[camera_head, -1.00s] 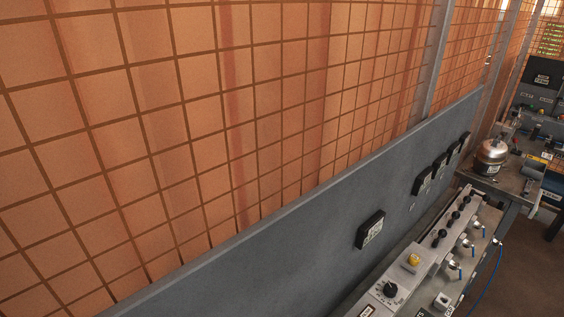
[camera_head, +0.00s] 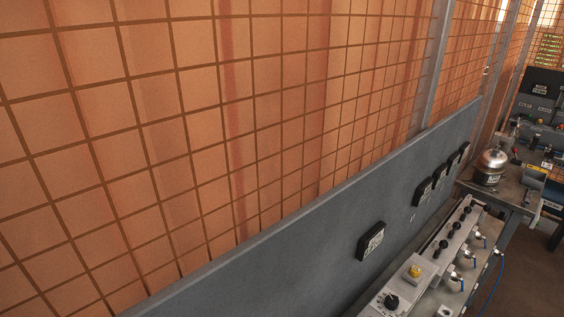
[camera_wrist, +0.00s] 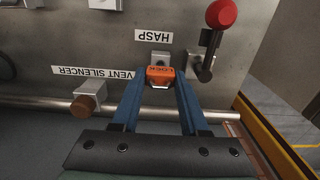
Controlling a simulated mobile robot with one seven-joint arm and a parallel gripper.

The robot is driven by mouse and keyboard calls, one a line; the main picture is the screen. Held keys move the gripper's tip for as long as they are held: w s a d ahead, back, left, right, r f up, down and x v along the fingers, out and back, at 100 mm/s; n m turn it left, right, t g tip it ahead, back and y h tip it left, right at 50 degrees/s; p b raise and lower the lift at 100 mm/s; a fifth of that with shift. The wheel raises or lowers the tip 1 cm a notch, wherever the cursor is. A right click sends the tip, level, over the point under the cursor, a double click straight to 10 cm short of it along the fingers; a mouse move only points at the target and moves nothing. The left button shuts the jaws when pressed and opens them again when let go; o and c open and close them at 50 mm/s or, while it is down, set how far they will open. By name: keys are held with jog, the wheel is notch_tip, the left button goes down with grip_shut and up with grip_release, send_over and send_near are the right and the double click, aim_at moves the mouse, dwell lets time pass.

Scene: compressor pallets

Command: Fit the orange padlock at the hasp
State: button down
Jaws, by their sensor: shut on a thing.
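In the wrist view my gripper (camera_wrist: 159,84) is shut on the orange padlock (camera_wrist: 160,72), with its blue fingers on either side of it. The padlock carries dark lettering that reads upside down. The hasp (camera_wrist: 160,57) is a small grey metal fitting on a grey panel, under a white label (camera_wrist: 154,36) reading HASP upside down. The padlock lies just below the hasp in the picture and partly covers it. I cannot tell whether the two touch. In the head view neither my gripper, the padlock nor the hasp can be made out.
A red-knobbed lever (camera_wrist: 221,14) stands right of the hasp. The head view shows a mesh fence (camera_head: 200,120), a grey panel (camera_head: 290,260) and a bench with valves (camera_head: 455,250).

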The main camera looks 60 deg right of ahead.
jog(key=shift+f+b, duration=0.7)
jog(key=shift+f, duration=0.4)
jog(key=shift+c, duration=1.7)
grip_release()
jog(key=shift+r, duration=0.1)
notch_tip(320, 180, up, 13)
jog(key=shift+f, duration=0.1)
